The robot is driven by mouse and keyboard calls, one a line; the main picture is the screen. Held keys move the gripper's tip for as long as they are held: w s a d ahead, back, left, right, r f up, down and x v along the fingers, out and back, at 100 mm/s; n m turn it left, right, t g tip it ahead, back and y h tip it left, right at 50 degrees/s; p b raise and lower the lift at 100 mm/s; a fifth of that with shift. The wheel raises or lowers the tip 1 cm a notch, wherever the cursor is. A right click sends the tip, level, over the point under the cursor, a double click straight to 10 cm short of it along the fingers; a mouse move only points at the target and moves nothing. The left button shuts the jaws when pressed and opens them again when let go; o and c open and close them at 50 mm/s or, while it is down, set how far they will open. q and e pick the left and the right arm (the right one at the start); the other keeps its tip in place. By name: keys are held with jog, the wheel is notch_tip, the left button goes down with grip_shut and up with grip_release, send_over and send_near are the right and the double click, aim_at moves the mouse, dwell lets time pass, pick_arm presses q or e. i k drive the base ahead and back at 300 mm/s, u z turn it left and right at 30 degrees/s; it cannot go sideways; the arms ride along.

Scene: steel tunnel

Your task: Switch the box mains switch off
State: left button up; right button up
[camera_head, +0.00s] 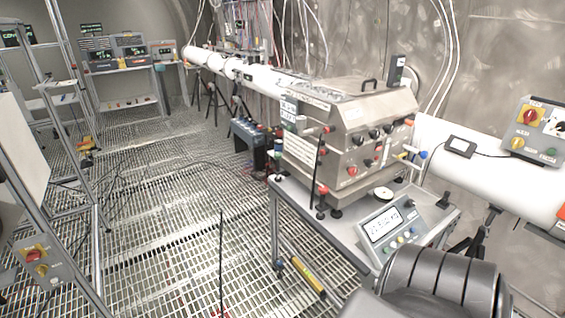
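A steel box (350,130) with a black lid handle stands on a grey table in the middle right. Its front carries several black and red knobs, too small to read. Two other control boxes carry red rotary switches on yellow plates. One is a grey box (538,130) at the right edge, with its red switch (530,116) at upper left. The other is a grey box (42,264) on the left frame, with its red switch (35,253). I cannot tell which is the mains switch, or any switch's position. Neither gripper is in view.
A grey console (388,232) with a display sits on the table's front. The grey table (345,225) has a yellow-black tool (308,277) by its foot. A white pipe (440,140) runs behind. A thin black rod (221,255) stands on the grating. The grating floor (150,215) is largely open.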

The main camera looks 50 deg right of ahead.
aim_at(352, 171)
jog(key=u, duration=1.15)
jog(key=k, duration=1)
jog(key=z, duration=1.6)
